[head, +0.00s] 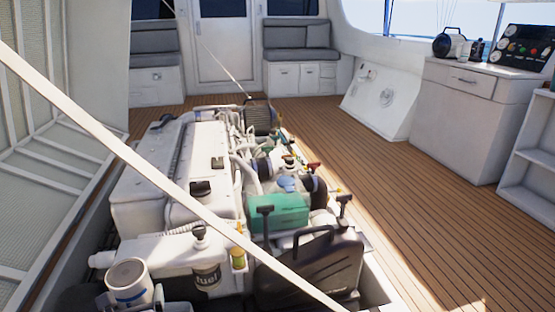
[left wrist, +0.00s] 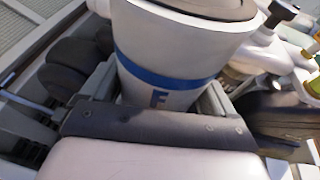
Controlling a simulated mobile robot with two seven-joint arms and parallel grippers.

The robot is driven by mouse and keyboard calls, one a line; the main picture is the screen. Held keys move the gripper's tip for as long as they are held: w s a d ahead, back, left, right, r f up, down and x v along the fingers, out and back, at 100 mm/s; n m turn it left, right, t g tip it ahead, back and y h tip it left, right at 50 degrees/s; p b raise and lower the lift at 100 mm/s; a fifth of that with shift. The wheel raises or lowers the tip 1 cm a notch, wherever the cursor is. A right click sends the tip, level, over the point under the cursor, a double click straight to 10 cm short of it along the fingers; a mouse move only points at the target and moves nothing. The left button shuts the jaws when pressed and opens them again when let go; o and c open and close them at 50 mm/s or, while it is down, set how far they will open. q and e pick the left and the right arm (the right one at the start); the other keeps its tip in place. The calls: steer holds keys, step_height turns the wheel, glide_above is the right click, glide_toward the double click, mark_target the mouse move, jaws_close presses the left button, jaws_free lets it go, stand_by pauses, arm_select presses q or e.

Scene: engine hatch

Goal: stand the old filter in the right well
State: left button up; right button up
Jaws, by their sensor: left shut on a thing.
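A white canister with a blue band (head: 130,285), which looks like the old filter, is at the lower left of the head view, beside the engine. It fills the upper middle of the left wrist view (left wrist: 165,72), with a blue letter F under its band. My left gripper (head: 132,299) is shut around its body, with a grey finger on each side in the wrist view. The canister looks roughly upright. Its bottom is hidden by the gripper. I cannot make out the right well. My right gripper is not in view.
The white engine (head: 165,165) fills the middle. A jar marked "fuel" (head: 207,278) stands right of the canister. A black case with a handle (head: 312,268) and a green box (head: 278,212) lie further right. A pale strut (head: 150,175) crosses diagonally. Wooden deck (head: 400,190) is clear at right.

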mark_target(139, 284)
arm_select(q)
steer(key=shift+m+h, duration=0.5)
steer(key=shift+h, duration=0.1)
steer(key=d+r, duration=0.1)
steer(key=r, duration=0.1)
steer(key=s+d+r, duration=0.1)
steer(key=r, duration=0.2)
steer(key=d+r, duration=0.1)
steer(key=r, duration=0.1)
steer(key=shift+s+d+r, duration=0.15)
steer(key=shift+s+r, duration=0.2)
steer(key=s+d+r+m+t+h, duration=0.1)
steer(key=s+d+r+m+h, duration=0.25)
steer(key=s+d+r, duration=0.3)
step_height(139, 284, up, 30)
steer(key=p, duration=3.2)
steer(key=shift+w+r+p, duration=0.2)
steer(key=shift+w+p, duration=0.1)
steer(key=shift+p, duration=0.05)
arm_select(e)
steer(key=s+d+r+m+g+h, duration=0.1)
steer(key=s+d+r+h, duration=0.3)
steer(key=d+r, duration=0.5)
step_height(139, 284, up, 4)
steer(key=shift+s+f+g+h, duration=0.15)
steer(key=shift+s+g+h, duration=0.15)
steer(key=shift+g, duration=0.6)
